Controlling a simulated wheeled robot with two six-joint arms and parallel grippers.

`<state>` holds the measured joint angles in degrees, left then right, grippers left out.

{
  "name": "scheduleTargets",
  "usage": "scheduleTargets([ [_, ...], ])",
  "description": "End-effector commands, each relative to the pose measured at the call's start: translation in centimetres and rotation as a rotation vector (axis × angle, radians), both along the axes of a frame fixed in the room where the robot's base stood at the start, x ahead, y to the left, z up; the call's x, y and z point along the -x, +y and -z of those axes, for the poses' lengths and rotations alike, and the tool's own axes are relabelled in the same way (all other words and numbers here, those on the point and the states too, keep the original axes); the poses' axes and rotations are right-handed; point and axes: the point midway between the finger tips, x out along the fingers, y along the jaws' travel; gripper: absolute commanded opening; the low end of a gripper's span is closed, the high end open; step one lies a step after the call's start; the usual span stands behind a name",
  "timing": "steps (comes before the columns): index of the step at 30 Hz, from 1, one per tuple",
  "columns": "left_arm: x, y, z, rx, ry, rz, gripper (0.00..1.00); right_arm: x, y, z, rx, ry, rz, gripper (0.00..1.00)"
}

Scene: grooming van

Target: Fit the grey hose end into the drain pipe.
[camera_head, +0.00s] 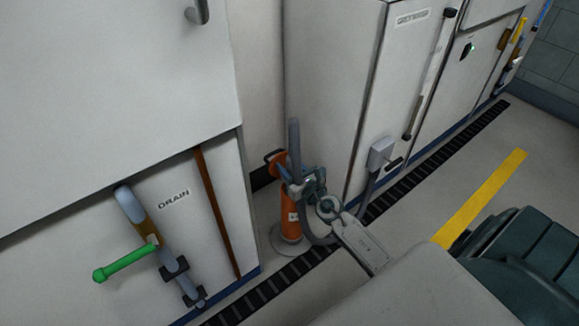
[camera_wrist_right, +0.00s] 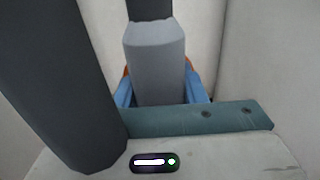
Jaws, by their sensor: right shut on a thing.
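My left gripper is not in view.
An orange cylinder (camera_head: 290,222) on a round base stands just behind or beside my right gripper. The hose (camera_head: 364,197) loops to a grey box (camera_head: 381,153) on the white cabinet. A brown strip (camera_head: 216,210) and a dark floor grating (camera_head: 262,290) lie near the drain panel.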

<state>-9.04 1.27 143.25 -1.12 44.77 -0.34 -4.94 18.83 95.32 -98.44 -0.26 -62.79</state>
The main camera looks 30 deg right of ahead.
Motion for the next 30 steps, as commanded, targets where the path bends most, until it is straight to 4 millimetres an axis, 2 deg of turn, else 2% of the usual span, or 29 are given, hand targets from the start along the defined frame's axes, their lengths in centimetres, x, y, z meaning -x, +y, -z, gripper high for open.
scheduleTargets([
  [11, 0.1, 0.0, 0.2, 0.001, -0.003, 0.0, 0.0, 0.0, 0.0, 0.1, 0.0, -0.001, 0.0, 0.06],
  [30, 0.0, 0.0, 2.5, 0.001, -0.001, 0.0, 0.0, 0.0, 0.0, 2.4, 0.001, -0.001, 0.0, 0.06],
])
